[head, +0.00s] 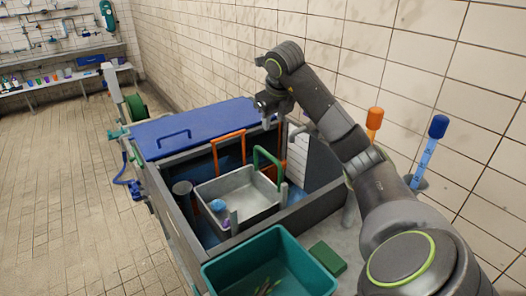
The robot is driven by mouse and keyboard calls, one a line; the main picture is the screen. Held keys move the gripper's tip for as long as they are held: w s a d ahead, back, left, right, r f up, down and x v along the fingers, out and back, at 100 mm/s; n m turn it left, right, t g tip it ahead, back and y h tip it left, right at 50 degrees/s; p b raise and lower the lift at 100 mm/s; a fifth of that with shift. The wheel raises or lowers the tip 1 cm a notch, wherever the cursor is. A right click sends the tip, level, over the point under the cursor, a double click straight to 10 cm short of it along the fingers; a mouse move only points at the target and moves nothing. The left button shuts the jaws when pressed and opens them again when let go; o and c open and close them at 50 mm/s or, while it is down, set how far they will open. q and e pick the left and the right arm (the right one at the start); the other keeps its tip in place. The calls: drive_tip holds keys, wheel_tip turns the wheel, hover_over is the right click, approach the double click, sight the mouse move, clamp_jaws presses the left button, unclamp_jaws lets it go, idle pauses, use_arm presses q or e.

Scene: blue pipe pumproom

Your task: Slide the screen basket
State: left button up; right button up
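The screen basket (243,193) is a pale grey open box inside the dark-walled tank (300,213). An orange handle (229,143) rises at its far left and a green handle (268,158) at its right side. A light blue lump (217,205) and a small purple piece (226,224) lie at its near left. My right gripper (268,118) is above the tank, beside the blue lid's right end and apart from both handles. Its fingers are small and dark, and I cannot tell whether they are open. My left gripper is out of view.
A blue lid (195,127) with a handle covers the tank's far part. A teal bin (265,268) and a green block (327,258) are in front. Orange-topped (375,118) and blue-topped (438,127) tools stand at right near the tiled wall. Floor at left is clear.

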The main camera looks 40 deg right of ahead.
drive_tip(key=b, duration=0.9)
approach(268, 155)
drive_tip(key=p+x, duration=0.2)
drive_tip(key=x, duration=0.5)
drive_tip(key=shift+w+d, duration=0.25)
drive_tip(key=shift+w+d+f, duration=0.1)
drive_tip(key=shift+w+f, duration=0.15)
drive_tip(key=shift+f, duration=0.2)
clamp_jaws()
